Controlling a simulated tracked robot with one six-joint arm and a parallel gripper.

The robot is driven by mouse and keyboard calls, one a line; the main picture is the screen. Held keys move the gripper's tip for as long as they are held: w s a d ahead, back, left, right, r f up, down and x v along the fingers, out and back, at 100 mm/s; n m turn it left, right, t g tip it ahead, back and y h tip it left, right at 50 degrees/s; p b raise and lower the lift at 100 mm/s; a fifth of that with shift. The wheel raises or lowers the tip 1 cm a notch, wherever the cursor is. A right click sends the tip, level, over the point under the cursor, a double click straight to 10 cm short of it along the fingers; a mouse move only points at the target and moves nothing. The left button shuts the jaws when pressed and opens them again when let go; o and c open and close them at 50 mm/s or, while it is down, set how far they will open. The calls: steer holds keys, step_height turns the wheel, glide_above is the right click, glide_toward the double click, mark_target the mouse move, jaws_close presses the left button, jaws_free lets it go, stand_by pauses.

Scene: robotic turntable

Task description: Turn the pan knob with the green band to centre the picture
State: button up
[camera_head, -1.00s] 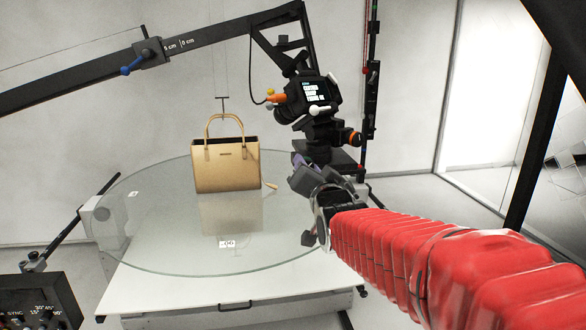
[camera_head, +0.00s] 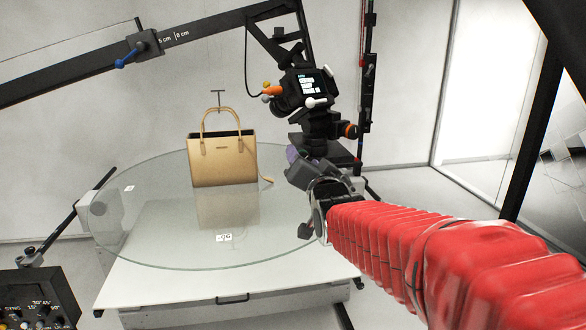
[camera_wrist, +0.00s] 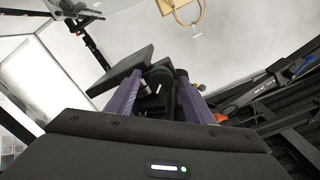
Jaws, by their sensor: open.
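The camera (camera_head: 302,90) with its small lit screen hangs from the boom arm on a black pan and tilt head (camera_head: 318,128). An orange-banded knob (camera_head: 350,131) sticks out at the head's right. My gripper (camera_head: 293,158) is just below the head, its purple fingers partly hidden by my wrist. In the wrist view my gripper (camera_wrist: 158,82) is open, with dark parts of the head between and beyond the fingers. A dark round part with a faint green tint (camera_wrist: 158,71) shows there; I cannot tell whether it is the green-banded pan knob or whether the fingers touch it.
A tan handbag (camera_head: 222,160) stands on the round glass turntable (camera_head: 150,230). The boom (camera_head: 80,72) crosses the upper left. A dark vertical post (camera_head: 366,75) stands behind the head. A control panel (camera_head: 40,305) is at lower left.

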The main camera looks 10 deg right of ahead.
steer(key=s, duration=1.3)
steer(key=shift+s, duration=0.35)
steer(key=s+f+n+g, duration=0.2)
steer(key=s+f+g, duration=0.15)
steer(key=f, duration=0.45)
steer(key=s+f+n+g, duration=0.2)
steer(key=s+f+g, duration=0.15)
steer(key=f, duration=0.35)
steer(key=s+f+n+g, duration=0.1)
steer(key=s+f+g, duration=0.1)
steer(key=s, duration=0.5)
steer(key=s+f+n+g, duration=0.2)
steer(key=s+f+g, duration=0.1)
steer(key=s, duration=0.3)
steer(key=shift+s+a+f, duration=0.35)
steer(key=shift+s, duration=0.05)
